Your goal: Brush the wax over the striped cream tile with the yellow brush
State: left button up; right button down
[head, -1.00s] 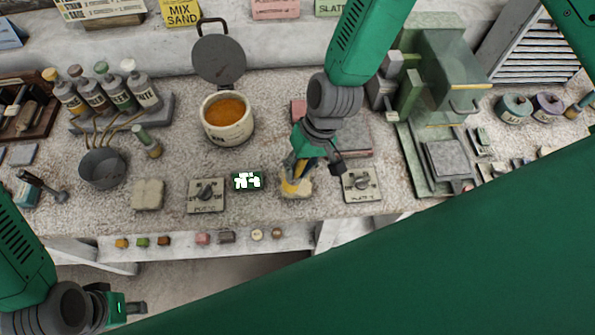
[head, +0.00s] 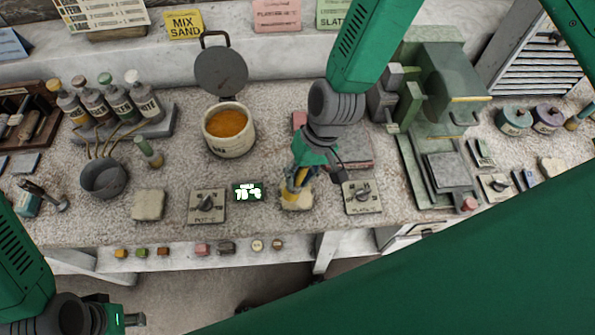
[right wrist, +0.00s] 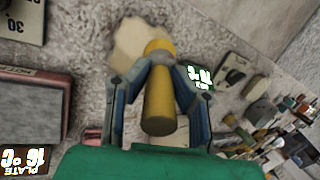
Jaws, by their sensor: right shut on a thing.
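My right gripper (head: 299,175) is shut on the yellow brush (right wrist: 160,100), holding it over a cream tile (head: 297,203) on the bench. The tile also shows in the right wrist view (right wrist: 130,42), partly hidden behind the brush. Its stripes are not clear, and I cannot tell whether the brush end touches it. A second pale tile (head: 148,205) lies further left. A pot (head: 231,145) holds orange liquid (head: 226,123), with its lid raised behind it. My left gripper (head: 134,320) is low at the left, away from the bench items; its finger opening is unclear.
Dial plates (head: 207,206) and (head: 362,196) flank the working spot, with a small lit display (head: 248,192) between. A green press (head: 440,160) stands right. A grey cup (head: 103,181) and several bottles (head: 145,95) stand left. Small blocks sit on a ledge below.

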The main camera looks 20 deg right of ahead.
dwell(0.3)
jog(key=shift+w+d+f+b, duration=0.2)
jog(key=shift+w+d+b, duration=0.05)
jog(key=shift+w, duration=0.5)
jog(key=shift+w+d+f+b, duration=0.2)
jog(key=shift+w, duration=0.5)
jog(key=shift+f, duration=0.3)
jog(key=shift+s, duration=0.1)
jog(key=shift+s+a+r, duration=0.1)
jog(key=shift+s+r, duration=0.05)
jog(key=shift+s, duration=0.2)
jog(key=shift+s+a, duration=0.2)
jog(key=shift+s, duration=0.35)
